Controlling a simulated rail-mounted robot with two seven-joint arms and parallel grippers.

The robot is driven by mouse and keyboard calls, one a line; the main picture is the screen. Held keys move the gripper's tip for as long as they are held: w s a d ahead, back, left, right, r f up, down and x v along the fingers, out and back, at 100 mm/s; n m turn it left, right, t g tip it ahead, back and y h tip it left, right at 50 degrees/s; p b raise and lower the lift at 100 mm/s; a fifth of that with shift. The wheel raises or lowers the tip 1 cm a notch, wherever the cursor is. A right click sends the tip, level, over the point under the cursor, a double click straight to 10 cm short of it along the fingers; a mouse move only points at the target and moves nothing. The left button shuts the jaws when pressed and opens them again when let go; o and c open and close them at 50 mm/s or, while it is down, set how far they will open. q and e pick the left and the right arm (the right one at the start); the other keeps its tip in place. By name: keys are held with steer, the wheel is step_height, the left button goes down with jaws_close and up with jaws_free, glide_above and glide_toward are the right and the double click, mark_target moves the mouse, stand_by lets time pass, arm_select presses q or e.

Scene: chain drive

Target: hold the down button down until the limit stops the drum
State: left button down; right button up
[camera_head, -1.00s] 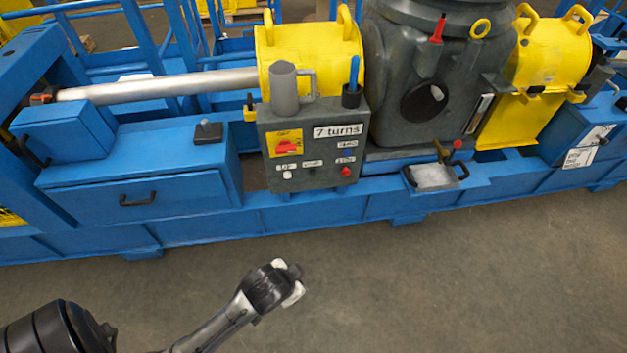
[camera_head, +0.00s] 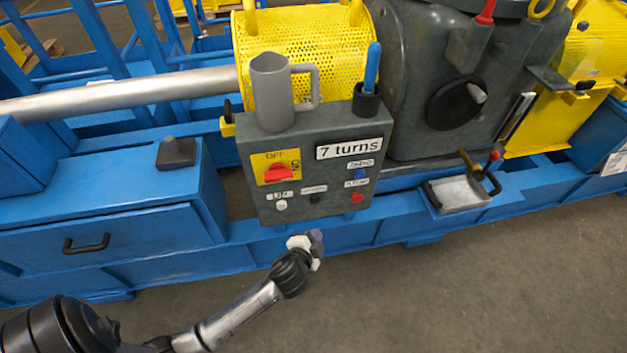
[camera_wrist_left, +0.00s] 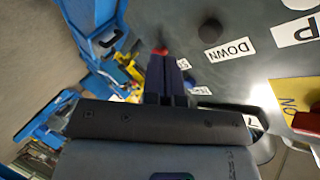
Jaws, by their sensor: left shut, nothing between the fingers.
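The grey control box (camera_head: 262,150) hangs on the blue machine frame, with a "7 turns" sign. The black down button (camera_head: 315,197) sits in its lower row, between a white button (camera_head: 281,204) and a red button (camera_head: 357,197). In the left wrist view the round black button (camera_wrist_left: 210,31) shows beside its "DOWN" label (camera_wrist_left: 229,50). My left gripper (camera_head: 316,240) is shut and empty, just below the box in the head view, and touches no button that I can make out. Its dark fingers (camera_wrist_left: 167,72) also show in the wrist view. My right gripper is not in view.
The box also carries a red OFF switch (camera_head: 279,173), a blue button (camera_head: 361,175), a grey cup (camera_head: 271,95) and a holder with a blue stick (camera_head: 372,68). A small tray (camera_head: 460,194) juts out at right. The floor in front is clear.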

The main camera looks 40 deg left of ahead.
mark_target(315, 200)
arm_select(q)
steer(key=d+r+m+t+h, duration=0.2)
steer(key=d, duration=0.2)
steer(key=w+a, duration=0.5)
steer(key=a, duration=0.2)
steer(key=shift+w+a, duration=0.25)
steer(key=shift+a, duration=0.1)
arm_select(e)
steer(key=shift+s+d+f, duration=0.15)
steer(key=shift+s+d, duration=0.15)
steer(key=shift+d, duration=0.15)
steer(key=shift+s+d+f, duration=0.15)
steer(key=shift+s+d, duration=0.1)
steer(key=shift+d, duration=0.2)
arm_select(q)
steer(key=shift+y, duration=0.3)
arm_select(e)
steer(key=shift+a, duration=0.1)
